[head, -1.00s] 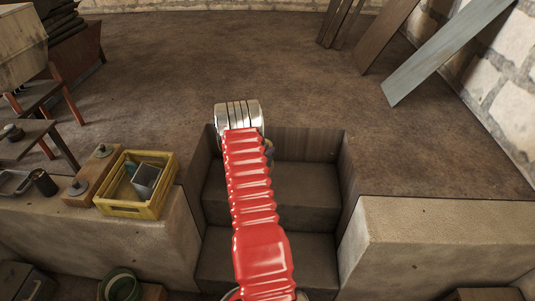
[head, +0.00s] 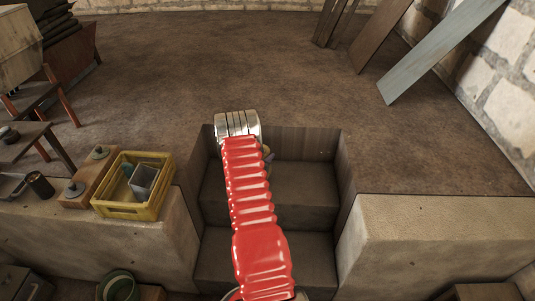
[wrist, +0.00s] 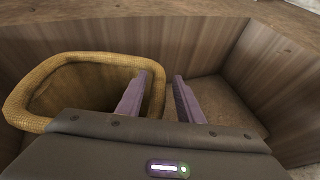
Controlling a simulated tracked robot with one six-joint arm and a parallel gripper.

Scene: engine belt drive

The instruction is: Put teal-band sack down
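A tan woven sack (wrist: 32,88) with a thick rolled rim and a dark open mouth is at the left in the wrist view. No teal band shows on the part in view. My gripper (wrist: 161,75) has two purple fingers spread apart. The left finger is over the sack's mouth and the right finger is outside it, with the rim's right side between them. A gap shows between the rim and the right finger. In the head view my red arm hides the sack and the fingers almost wholly.
Wooden walls (wrist: 205,50) surround the sack, with bare floor (wrist: 218,92) to its right. In the head view, steps (head: 300,195) lie in a recess between stone ledges. A yellow crate (head: 128,208) stands on the left ledge. Planks (head: 440,55) lean at the back right.

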